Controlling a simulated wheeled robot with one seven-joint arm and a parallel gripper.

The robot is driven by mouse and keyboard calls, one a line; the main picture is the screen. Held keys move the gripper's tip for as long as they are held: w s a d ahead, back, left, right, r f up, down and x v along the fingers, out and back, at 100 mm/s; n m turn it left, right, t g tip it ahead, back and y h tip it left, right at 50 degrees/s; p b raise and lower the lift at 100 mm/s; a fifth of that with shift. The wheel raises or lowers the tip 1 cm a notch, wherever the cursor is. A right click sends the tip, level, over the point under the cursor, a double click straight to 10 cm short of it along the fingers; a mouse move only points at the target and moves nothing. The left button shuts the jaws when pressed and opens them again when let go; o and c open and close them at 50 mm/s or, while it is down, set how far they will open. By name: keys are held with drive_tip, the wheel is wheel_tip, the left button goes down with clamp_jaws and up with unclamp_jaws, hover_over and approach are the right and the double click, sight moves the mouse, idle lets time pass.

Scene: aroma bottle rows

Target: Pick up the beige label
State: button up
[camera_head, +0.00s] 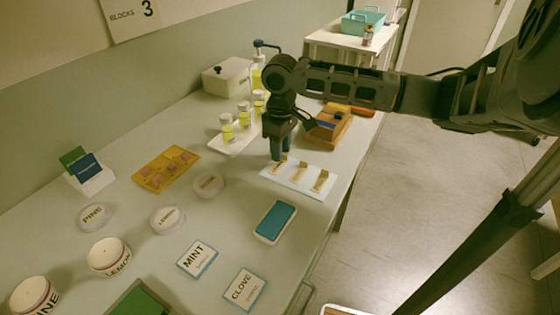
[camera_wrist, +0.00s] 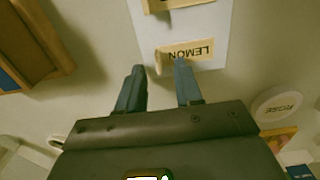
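Several beige labels lie in a row on a white board: a left one (camera_head: 280,166), a middle one (camera_head: 299,172) and a right one (camera_head: 320,181). My gripper (camera_head: 279,157) points down at the left label and partly hides it. In the wrist view, a beige label reading LEMON (camera_wrist: 190,50) lies on the white board (camera_wrist: 215,22), with a short upright piece at its end. My gripper (camera_wrist: 159,70) is open there, its two dark fingers apart near the label's edge. I cannot tell if either finger touches it.
A tray of yellow bottles (camera_head: 234,143) and a wooden holder (camera_head: 329,130) stand behind. A round ROSE lid (camera_wrist: 279,104) is near the gripper. A teal pad (camera_head: 275,221) and MINT card (camera_head: 197,259) lie in front. The table's right edge is close to the board.

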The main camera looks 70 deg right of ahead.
drive_tip(key=shift+f, duration=0.3)
drive_tip(key=shift+c, duration=0.4)
clamp_jaws()
